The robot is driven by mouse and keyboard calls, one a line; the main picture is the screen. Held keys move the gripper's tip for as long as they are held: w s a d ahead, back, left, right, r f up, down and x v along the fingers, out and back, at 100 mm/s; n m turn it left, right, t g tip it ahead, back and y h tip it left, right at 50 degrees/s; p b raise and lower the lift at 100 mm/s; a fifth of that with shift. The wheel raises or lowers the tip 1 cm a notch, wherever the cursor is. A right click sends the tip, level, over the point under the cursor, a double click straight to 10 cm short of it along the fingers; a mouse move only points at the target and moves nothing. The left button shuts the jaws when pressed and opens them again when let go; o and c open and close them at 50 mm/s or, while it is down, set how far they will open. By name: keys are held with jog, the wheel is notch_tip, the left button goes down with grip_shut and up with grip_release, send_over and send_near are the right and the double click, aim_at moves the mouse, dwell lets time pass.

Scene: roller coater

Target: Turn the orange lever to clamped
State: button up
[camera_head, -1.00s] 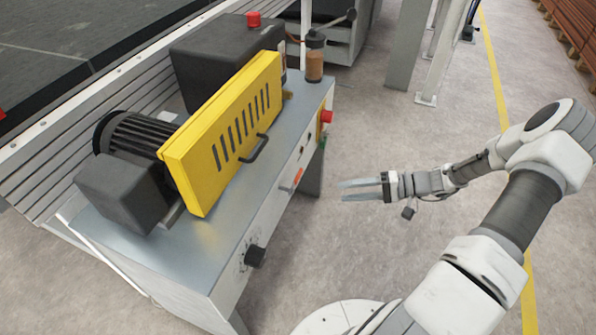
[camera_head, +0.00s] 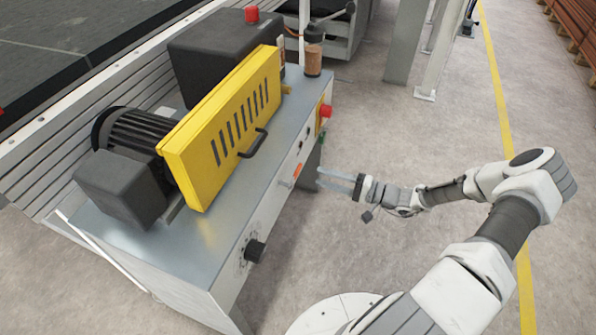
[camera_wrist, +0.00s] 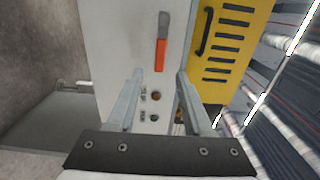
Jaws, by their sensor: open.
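The orange lever (camera_head: 297,171) is on the front face of the grey machine cabinet (camera_head: 240,225), below the yellow guard. In the wrist view the lever (camera_wrist: 162,45) is a flat orange bar on the pale panel, ahead of my gripper and seen between the line of its two fingers. My gripper (camera_head: 335,179) is open and empty, a short way right of the lever in the head view and apart from it. In the wrist view my gripper (camera_wrist: 158,78) shows both fingers spread. No clamped marking is legible.
The yellow guard (camera_head: 225,125) has a black handle. A black knob (camera_head: 255,251), a red button (camera_head: 326,111) and small round fittings (camera_wrist: 155,96) are on the cabinet front. A brown-filled bottle (camera_head: 313,60) stands on top.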

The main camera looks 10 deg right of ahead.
aim_at(298, 168)
jog(key=b+x, duration=0.1)
jog(key=x, duration=0.7)
jog(key=shift+w+a, duration=0.15)
jog(key=shift+a, duration=0.1)
grip_shut()
dwell(1.0)
